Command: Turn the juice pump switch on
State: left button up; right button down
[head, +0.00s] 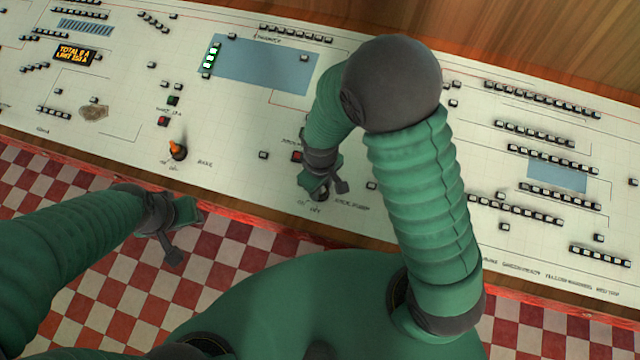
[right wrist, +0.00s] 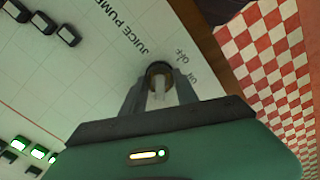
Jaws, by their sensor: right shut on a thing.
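The juice pump switch (right wrist: 160,74) shows in the right wrist view as a dark round base with a pale lever, beside the printed words JUICE PUMP, OFF and ON. My right gripper (right wrist: 161,92) is shut on the switch lever, one finger on each side. In the head view my right gripper (head: 325,190) is at the panel's front edge and hides most of the switch. I cannot tell which way the lever points. My left gripper (head: 184,232) is open and empty above the checkered floor, clear of the panel.
The white control panel (head: 235,120) carries many small buttons and blue displays. Another switch, with an orange lever (head: 177,149), stands to the left. A red indicator (head: 297,156) is just behind my right gripper. A wooden wall (head: 540,40) rises behind. Red and white floor lies in front.

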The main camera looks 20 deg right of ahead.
jog(key=shift+m, duration=0.4)
dwell(0.3)
jog(key=c, duration=1.2)
grip_release()
notch_tip(320, 180, up, 17)
jog(key=p, duration=0.1)
jog(key=shift+f, duration=0.1)
jog(key=s+d+f+m+t, duration=0.2)
jog(key=d+m, duration=0.3)
jog(key=d, duration=0.3)
jog(key=shift+s+f+t, duration=0.3)
jog(key=shift+s+f, duration=0.25)
jog(key=shift+s, duration=0.35)
